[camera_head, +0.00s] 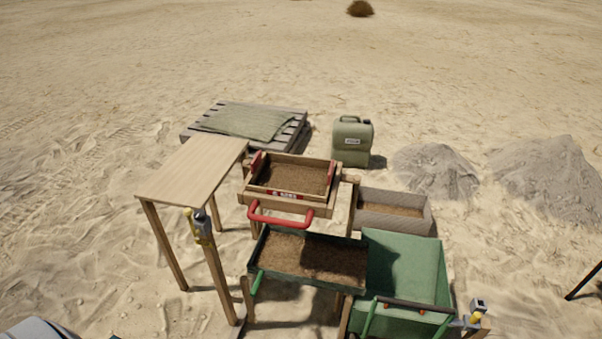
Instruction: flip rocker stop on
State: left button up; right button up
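A wooden sieve box (291,160) filled with brown soil sits on a wooden frame, with red end pieces and a red bar handle (281,217) at its front. It looks like the rocker. A small yellow-and-grey fitting (201,226) is on the near leg of the wooden table. A similar yellow-and-grey fitting (474,315) is on a post at the lower right. I cannot tell which part is the rocker stop, or its setting. Neither of my grippers shows in the head view.
The bare wooden table (193,172) stands left of the frame. A dark green tray of soil (255,248) and a green bin (405,262) stand in front. A grey soil box (428,218), green jerrycan (351,150) and pallet (292,131) are behind. Open sand lies left.

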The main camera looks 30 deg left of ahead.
aim_at(187, 212)
jog(key=u, duration=1.65)
